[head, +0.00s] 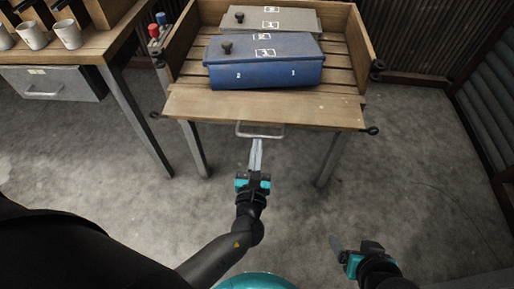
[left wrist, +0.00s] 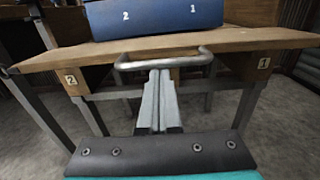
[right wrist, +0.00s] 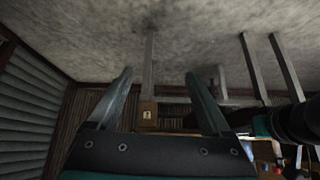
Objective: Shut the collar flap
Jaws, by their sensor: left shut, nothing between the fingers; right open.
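The collar flap (head: 265,107) is the wooden board at the front of the slatted wooden collar. It lies lowered, about flat, its metal handle (head: 260,131) at the near edge. In the left wrist view the handle (left wrist: 163,59) stands out from the board. My left gripper (head: 257,141) is shut and empty, its fingertips close in front of and just below the handle. I cannot tell whether they touch it. My right gripper (head: 340,247) is low at the right, away from the flap. The right wrist view shows its fingers (right wrist: 157,75) apart with nothing between them.
A blue box (head: 265,62) stands inside the collar behind the flap, with a grey box (head: 275,18) behind it. A bench (head: 100,42) with mugs (head: 68,33) and a drawer (head: 55,84) is at left. The floor around the table's front is clear.

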